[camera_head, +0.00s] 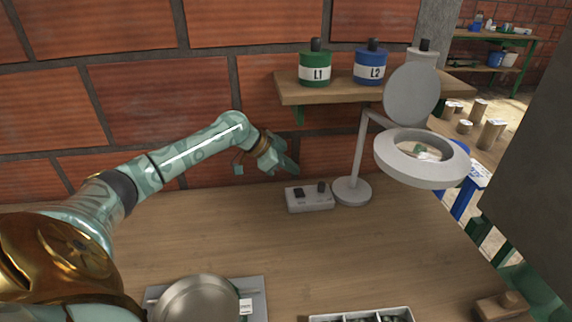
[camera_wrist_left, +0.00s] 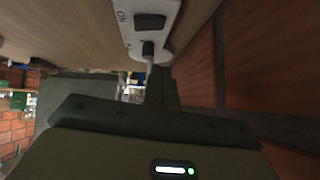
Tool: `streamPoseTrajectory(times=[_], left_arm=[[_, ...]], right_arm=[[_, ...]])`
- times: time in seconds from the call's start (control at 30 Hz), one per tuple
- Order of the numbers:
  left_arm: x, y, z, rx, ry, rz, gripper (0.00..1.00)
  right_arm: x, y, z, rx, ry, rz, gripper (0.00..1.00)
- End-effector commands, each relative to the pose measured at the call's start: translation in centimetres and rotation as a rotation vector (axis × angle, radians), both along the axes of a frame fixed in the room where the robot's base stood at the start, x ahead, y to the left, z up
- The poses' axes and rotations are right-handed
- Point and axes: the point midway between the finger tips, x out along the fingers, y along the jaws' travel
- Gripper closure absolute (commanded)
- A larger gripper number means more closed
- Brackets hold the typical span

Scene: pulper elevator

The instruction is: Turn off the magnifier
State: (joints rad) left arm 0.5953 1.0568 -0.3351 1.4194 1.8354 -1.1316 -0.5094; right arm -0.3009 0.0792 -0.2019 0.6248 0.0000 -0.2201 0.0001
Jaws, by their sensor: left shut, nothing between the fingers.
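The magnifier is a grey ring-shaped lens head (camera_head: 382,158) on a stand with a round base (camera_head: 351,191), its round cover (camera_head: 412,95) raised. A white control box (camera_head: 310,204) with a dark rocker switch and a dark knob sits left of the base. My left gripper (camera_head: 289,167) is shut and empty, just above and behind the box's left end, with a gap visible. In the left wrist view the box (camera_wrist_left: 132,38) shows a dark rocker and a dark knob beyond my closed fingers (camera_wrist_left: 162,88). Its lettering there is partly readable. My right gripper is out of view.
The brick wall (camera_head: 160,100) stands close behind my left arm. A metal pan (camera_head: 197,300) and a divided tray (camera_head: 330,319) lie at the front. The middle tabletop is clear.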

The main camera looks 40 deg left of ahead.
Motion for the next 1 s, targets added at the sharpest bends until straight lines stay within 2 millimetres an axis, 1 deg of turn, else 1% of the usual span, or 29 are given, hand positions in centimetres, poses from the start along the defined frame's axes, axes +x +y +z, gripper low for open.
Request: streamPoseTrajectory(times=[0.03,0.1,0.2,0.4,0.57,1.0], left_arm=[[-0.8,1.0,1.0,0.006,0.003,0.004,1.00],[-1.6,1.9,2.0,0.005,0.004,0.004,1.00],[-2.5,3.0,3.4,0.003,0.004,0.004,1.00],[-3.8,4.5,5.1,0.002,0.005,0.002,1.00],[-4.1,4.9,5.5,0.001,0.004,0.001,1.00],[-4.1,4.9,5.5,0.001,0.004,0.001,1.00]], right_arm=[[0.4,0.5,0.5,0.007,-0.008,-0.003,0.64],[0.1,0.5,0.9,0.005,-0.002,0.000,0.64],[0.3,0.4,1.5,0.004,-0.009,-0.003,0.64],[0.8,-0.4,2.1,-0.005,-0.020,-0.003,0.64],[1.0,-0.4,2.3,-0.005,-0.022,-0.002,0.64],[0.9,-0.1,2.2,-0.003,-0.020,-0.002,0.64]])
